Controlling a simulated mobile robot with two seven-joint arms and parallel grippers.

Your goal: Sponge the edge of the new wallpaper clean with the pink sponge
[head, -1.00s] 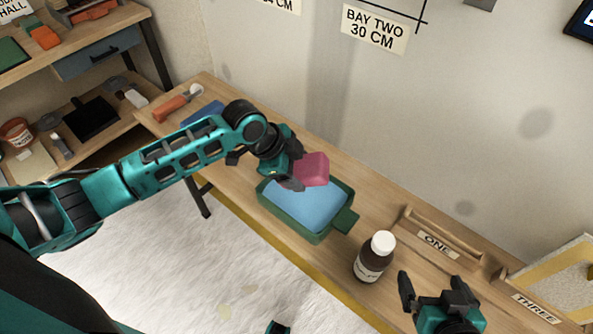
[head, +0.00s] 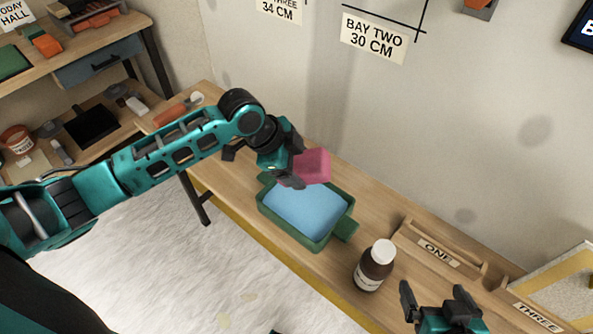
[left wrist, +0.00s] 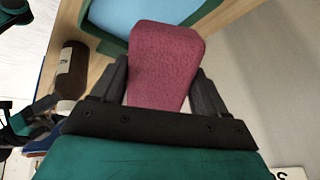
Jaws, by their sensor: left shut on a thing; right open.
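My left gripper (head: 290,168) is shut on the pink sponge (head: 313,166) and holds it above the far side of a green tray (head: 315,246) with blue water (head: 305,208) in it. In the left wrist view the sponge (left wrist: 163,62) sits between the two fingers (left wrist: 160,95), with part of the tray (left wrist: 100,40) beyond it. My right gripper (head: 440,303) is open and empty at the lower right, by the bench. The wall shows signs reading BAY TWO 30 CM (head: 374,36) and 34 CM; I cannot make out a wallpaper edge.
A brown bottle with a white cap (head: 374,266) stands right of the tray. Wooden holders marked ONE (head: 438,252) and THREE (head: 536,317) lie further right. An orange-handled tool (head: 172,113) lies at the bench's left end. Shelves (head: 95,40) stand at the left.

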